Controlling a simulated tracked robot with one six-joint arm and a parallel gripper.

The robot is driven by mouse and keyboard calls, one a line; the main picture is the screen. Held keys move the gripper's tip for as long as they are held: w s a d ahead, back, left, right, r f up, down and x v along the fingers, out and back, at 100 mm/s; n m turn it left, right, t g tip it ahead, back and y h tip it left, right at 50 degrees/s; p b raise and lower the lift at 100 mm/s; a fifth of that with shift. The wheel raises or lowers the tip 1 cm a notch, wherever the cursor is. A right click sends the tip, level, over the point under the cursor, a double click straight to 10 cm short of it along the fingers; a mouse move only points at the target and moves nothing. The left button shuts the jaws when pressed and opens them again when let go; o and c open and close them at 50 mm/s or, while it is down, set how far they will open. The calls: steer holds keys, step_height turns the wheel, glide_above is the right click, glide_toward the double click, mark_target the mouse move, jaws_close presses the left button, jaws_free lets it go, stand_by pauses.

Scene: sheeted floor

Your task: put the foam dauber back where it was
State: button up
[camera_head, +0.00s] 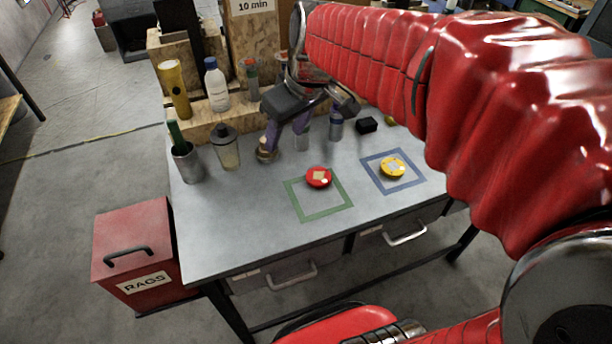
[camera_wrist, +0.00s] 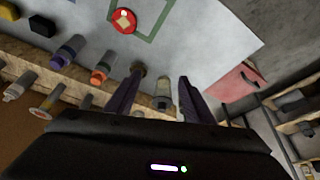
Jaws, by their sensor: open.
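My gripper (camera_head: 284,137) is open above the table's back half, its purple fingers pointing down. In the wrist view, its fingertips (camera_wrist: 158,79) frame the clear shaker bottle with a dark cap (camera_wrist: 163,92), apparently with some distance between. A short brown round-ended piece (camera_head: 265,154) is at the left fingertip in the head view, partly hidden; it may be the foam dauber, but I cannot tell. Beside it stand a grey bottle with an orange cap (camera_wrist: 104,68) and one with a purple cap (camera_head: 336,124). A red disc (camera_head: 318,177) lies at the green square outline (camera_head: 322,213).
A yellow disc (camera_head: 392,168) lies in a blue square outline (camera_head: 420,180). A grey cup (camera_head: 188,164) with a green handle stands at the left. A yellow torch (camera_head: 175,90) and white bottle (camera_head: 215,84) are on the wooden step. The table front (camera_head: 240,235) is clear.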

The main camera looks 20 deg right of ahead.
steer(key=s+f+m+t+h, duration=0.1)
steer(key=s+m, duration=0.3)
steer(key=s, duration=1.1)
steer(key=shift+s+f+m, duration=0.3)
steer(key=shift+f, duration=0.4)
steer(key=shift+c, duration=0.6)
